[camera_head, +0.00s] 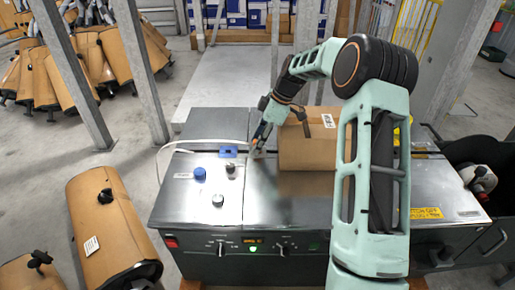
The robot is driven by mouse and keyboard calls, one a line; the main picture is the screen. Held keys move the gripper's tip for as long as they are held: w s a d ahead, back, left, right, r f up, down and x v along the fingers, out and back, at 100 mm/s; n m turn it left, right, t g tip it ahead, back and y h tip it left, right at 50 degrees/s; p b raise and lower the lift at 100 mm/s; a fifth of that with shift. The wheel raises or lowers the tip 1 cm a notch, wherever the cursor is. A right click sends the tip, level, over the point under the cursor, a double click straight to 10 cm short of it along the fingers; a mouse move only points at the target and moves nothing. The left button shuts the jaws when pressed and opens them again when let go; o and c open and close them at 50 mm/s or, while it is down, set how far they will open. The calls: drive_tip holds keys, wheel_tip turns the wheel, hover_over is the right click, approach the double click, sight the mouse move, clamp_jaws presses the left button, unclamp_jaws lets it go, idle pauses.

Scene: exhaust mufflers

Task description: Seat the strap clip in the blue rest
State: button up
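The blue rest (228,152) is a small blue block on the metal top of the strapping machine, left of my gripper. My gripper (258,148) points down close to the machine top, just right of the blue rest and apart from it. A pale strap (205,141) loops out from the machine's left side and runs behind the blue rest toward my gripper. The strap clip cannot be made out clearly; it may be at the fingertips. The fingers are too small to tell whether they are open or shut.
A cardboard-wrapped muffler (306,150) lies on the machine top (290,205), right of my gripper. A blue knob (200,173) and metal knobs (218,200) stand in front of the rest. More wrapped mufflers (108,225) are at the left. A dark bin (480,150) is at the right.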

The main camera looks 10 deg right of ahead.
drive_tip(key=shift+r, duration=0.1)
clamp_jaws()
wheel_tip(320, 180, up, 10)
drive_tip(key=shift+p, duration=1.15)
drive_tip(key=shift+a, duration=0.1)
